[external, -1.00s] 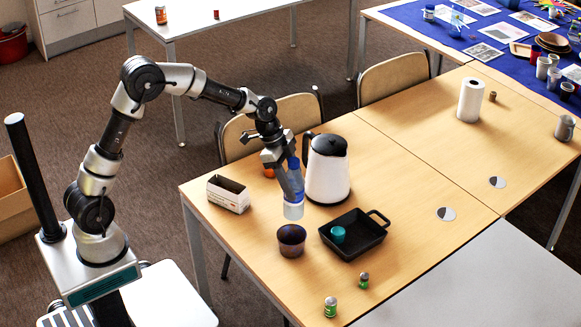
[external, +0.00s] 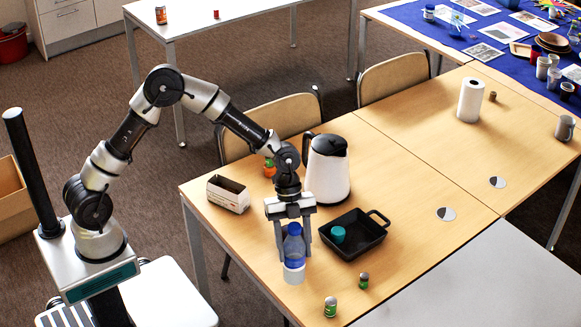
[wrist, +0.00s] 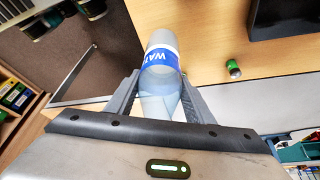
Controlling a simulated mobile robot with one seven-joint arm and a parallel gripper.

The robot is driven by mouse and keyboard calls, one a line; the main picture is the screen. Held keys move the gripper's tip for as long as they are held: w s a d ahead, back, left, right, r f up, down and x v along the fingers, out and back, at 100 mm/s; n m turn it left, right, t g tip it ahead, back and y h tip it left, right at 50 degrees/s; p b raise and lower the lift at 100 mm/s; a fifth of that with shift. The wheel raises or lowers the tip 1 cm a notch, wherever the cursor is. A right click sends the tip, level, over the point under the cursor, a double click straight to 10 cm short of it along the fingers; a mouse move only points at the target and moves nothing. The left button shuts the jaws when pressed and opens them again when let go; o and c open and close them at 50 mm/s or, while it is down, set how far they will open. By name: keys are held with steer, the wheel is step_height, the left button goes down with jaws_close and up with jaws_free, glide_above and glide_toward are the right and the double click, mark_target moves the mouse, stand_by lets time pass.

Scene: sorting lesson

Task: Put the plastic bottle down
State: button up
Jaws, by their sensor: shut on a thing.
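The plastic bottle (external: 294,247) is clear with a blue upper part and a pale lower end. It is upright at the near part of the wooden table (external: 420,155), between the two fingers of my gripper (external: 294,240). My gripper points down and is shut on it. In the wrist view the bottle (wrist: 161,58) shows a blue label with white letters, with a finger on each side. I cannot tell whether its base touches the table.
A black pan (external: 377,247) with a teal cup (external: 338,234) is right of the bottle. A white kettle (external: 328,175) stands behind, a small box (external: 228,194) to the left. Two small green-labelled jars (external: 330,307) are nearer the front edge. The table's right part is mostly clear.

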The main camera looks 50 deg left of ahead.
mark_target(294, 258)
steer(key=shift+f, duration=1.9)
steer(key=shift+f+b, duration=0.25)
steer(key=shift+b, duration=0.15)
steer(key=o, duration=1)
steer(key=shift+r, duration=0.1)
